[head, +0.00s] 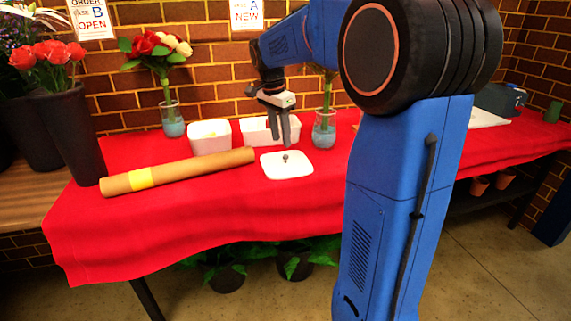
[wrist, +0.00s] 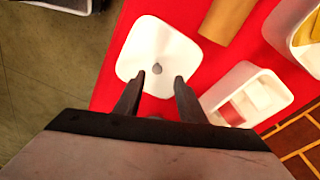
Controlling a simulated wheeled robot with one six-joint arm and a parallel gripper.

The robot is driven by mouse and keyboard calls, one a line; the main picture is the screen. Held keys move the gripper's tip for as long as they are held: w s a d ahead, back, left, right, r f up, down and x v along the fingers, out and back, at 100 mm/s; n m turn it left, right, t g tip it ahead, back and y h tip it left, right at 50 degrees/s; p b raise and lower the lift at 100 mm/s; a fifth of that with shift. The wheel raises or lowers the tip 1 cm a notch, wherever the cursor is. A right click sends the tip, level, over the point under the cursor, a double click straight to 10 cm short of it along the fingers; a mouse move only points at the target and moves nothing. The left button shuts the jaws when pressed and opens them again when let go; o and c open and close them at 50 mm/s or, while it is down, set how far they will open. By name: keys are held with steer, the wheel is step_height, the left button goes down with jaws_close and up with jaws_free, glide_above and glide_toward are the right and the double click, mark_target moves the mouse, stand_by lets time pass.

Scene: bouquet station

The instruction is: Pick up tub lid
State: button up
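The tub lid (head: 287,170) is a white, rounded-square plate with a small grey knob in its middle, lying flat on the red cloth. It also shows in the wrist view (wrist: 150,42), with its knob just beyond the fingertips. My gripper (head: 286,143) hangs above the lid, fingers pointing down. In the wrist view the two dark fingers (wrist: 160,76) are apart, with nothing between them. The fingertips appear apart from the knob.
Two white tubs (head: 210,137) (head: 262,131) stand behind the lid. A brown cardboard tube (head: 190,171) lies to the left. Glass vases (head: 172,121) (head: 324,130) with flowers stand behind. The red cloth (head: 250,215) in front is clear.

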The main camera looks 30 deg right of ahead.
mark_target(285, 156)
steer(key=shift+s+d+f, duration=0.1)
steer(key=shift+d+f, duration=0.15)
steer(key=shift+f, duration=0.9)
steer(key=shift+s+d+f, duration=0.1)
steer(key=shift+d+f, duration=0.1)
steer(key=shift+f, duration=0.95)
steer(key=shift+d+f, duration=0.25)
steer(key=shift+f, duration=0.9)
jaws_close()
